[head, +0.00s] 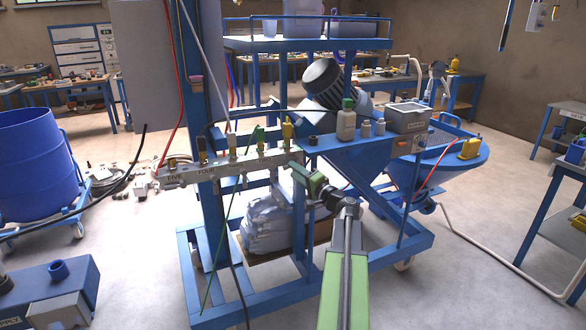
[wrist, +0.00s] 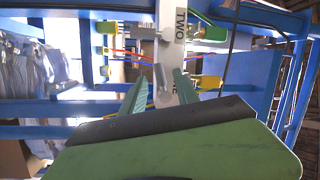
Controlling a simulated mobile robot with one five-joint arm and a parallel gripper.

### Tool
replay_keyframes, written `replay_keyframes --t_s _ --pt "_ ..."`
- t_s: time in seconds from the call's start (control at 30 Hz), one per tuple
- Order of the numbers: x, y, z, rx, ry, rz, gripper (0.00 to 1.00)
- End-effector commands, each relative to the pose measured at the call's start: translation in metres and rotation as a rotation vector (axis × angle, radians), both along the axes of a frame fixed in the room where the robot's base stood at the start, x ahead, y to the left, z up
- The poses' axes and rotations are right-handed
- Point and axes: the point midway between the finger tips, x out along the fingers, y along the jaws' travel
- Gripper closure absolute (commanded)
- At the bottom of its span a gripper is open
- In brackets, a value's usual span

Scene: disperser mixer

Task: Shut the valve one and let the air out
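The pale manifold bar (head: 229,170) carries several valves and number labels; FIVE and FOUR are readable in the head view. At its right end stands a yellow valve handle (head: 287,130), with a green one (head: 260,138) to its left. In the wrist view the bar (wrist: 170,55) shows the label TWO, and a lower label is partly hidden. There the yellow handle (wrist: 208,82) lies just right of my right finger. My gripper (head: 312,183) is open and empty beside the bar's right end. Its two fingers (wrist: 159,80) are apart with the bar's end between or beyond them; contact is unclear.
A blue frame (head: 213,235) carries the bar, with wrapped sacks (head: 268,220) on its lower shelf. Thin hoses hang nearby. Open floor lies in front.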

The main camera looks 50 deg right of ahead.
Motion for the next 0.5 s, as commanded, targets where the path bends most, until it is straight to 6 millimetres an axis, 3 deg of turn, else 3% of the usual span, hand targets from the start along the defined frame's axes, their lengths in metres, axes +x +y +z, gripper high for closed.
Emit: replay_keyframes --t_s 0.2,0.47,0.5 --pt "0.020 -0.003 0.003 0.000 0.000 -0.001 0.63" --pt "0.020 -0.003 0.002 0.000 0.000 -0.001 0.63" --pt "0.020 -0.003 0.002 0.000 0.000 -0.001 0.68"
